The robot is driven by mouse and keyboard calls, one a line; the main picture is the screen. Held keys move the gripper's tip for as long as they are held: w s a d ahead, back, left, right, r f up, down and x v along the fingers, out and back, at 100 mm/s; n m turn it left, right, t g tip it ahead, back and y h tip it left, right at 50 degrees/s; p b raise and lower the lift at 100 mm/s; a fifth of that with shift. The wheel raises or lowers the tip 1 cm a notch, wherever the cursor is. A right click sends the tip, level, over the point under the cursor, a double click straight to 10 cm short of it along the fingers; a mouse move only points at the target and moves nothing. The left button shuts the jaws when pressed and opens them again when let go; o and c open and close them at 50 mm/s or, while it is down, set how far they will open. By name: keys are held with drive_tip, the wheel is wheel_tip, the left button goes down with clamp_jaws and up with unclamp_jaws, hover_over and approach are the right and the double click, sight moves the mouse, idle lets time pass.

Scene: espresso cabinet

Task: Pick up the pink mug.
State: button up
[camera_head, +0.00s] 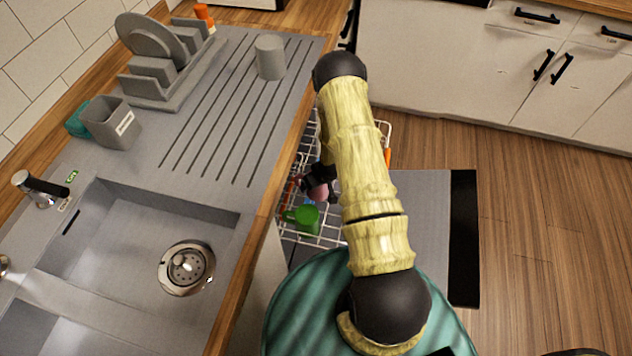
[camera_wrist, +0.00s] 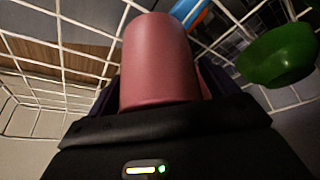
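The pink mug (camera_head: 319,194) is in the white wire dishwasher rack, partly covered by my gripper and arm in the head view. In the wrist view the pink mug (camera_wrist: 160,58) fills the middle, right in front of my gripper (camera_wrist: 160,95). The dark fingers show only in part, one on each side of the mug. My gripper (camera_head: 318,178) is at the mug in the head view too. Whether the fingers press on the mug or stand a little apart from it is not clear.
A blue item (camera_wrist: 188,12) lies beyond the mug. The counter and sink (camera_head: 130,250) border the rack on the left.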

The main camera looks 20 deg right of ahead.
drive_tip(key=c, duration=0.9)
drive_tip(key=shift+c, duration=0.2)
drive_tip(key=shift+r, duration=0.1)
drive_tip(key=shift+r, duration=0.55)
drive_tip(key=r, duration=1.1)
drive_tip(key=shift+s+d, duration=0.1)
drive_tip(key=shift+s, duration=0.15)
drive_tip(key=s+d+p, duration=0.2)
drive_tip(key=s+d, duration=0.1)
drive_tip(key=s, duration=1.4)
drive_tip(key=shift+d+f+p, duration=0.15)
drive_tip(key=shift+d+p, duration=0.05)
drive_tip(key=shift+p, duration=0.15)
drive_tip(key=shift+s, duration=0.1)
